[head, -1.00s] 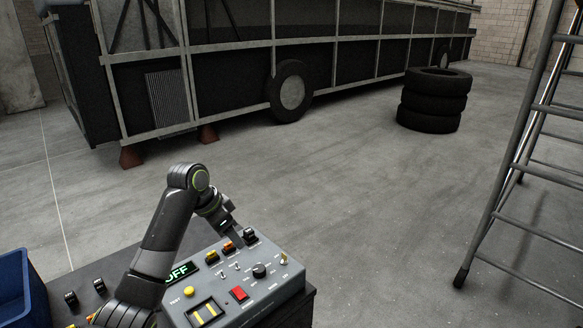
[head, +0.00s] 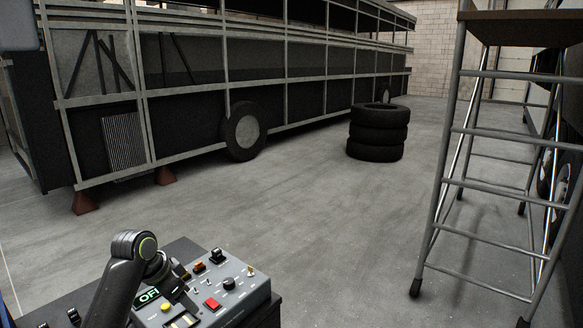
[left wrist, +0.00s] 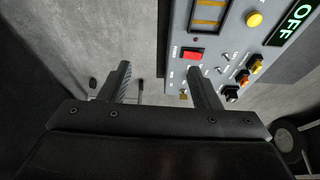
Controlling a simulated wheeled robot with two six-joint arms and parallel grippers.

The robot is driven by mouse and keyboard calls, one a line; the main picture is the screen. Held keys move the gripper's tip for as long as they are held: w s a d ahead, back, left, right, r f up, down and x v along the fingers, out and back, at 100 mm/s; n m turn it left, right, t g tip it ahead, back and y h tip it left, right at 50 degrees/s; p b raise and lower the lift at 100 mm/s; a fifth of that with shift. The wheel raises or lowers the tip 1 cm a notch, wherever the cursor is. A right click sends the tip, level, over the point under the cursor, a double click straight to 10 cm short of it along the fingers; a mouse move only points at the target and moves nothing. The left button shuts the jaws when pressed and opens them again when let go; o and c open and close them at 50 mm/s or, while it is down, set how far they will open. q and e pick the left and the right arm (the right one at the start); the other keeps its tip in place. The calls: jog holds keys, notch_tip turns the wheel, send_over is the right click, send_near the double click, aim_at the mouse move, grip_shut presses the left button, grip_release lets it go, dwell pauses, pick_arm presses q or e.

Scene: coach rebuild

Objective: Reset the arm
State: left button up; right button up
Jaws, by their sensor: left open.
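My left gripper (left wrist: 162,82) is open and empty in the left wrist view, its two fingers spread apart. The right finger overlaps the edge of the grey control box (left wrist: 180,30) in that view; I cannot tell whether it touches. In the head view my left arm is bent over the left side of the control box (head: 245,284), and the fingertips are hard to make out. The box carries a red button (head: 212,303), a yellow button (head: 166,307), a black knob (head: 228,284), several switches and a green display (head: 148,297) reading OFF. My right gripper is not in view.
A bus frame (head: 190,110) stands across the back on supports. A stack of tyres (head: 377,135) is at the middle right. A rolling metal ladder (head: 490,190) stands at the right. The concrete floor between is clear.

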pick_arm(q)
jog(key=s+a+f+n+y, duration=0.2)
jog(key=s+f+n, duration=0.2)
jog(key=s+f, duration=1.3)
jog(key=s+a+r+n+y, duration=0.1)
jog(key=s+a+n, duration=0.1)
jog(key=s, duration=0.9)
jog(key=s+a+r+n+y, duration=0.1)
jog(key=s+n+y, duration=0.15)
jog(key=s, duration=0.85)
notch_tip(320, 180, down, 27)
jog(key=a+g+h+b, duration=0.1)
jog(key=a+b, duration=0.1)
jog(key=b, duration=0.1)
jog(key=s+d+f+b, duration=0.1)
jog(key=s+f, duration=0.6)
jog(key=f, duration=0.2)
jog(key=s+f+g+b, duration=0.1)
jog(key=s+f, duration=0.7)
jog(key=f, duration=0.2)
jog(key=shift+d+f+h+b, duration=0.3)
jog(key=shift+d+h+b, duration=0.05)
jog(key=shift+d+b, duration=0.05)
pick_arm(e)
notch_tip(320, 180, down, 6)
jog(key=shift+r, duration=0.1)
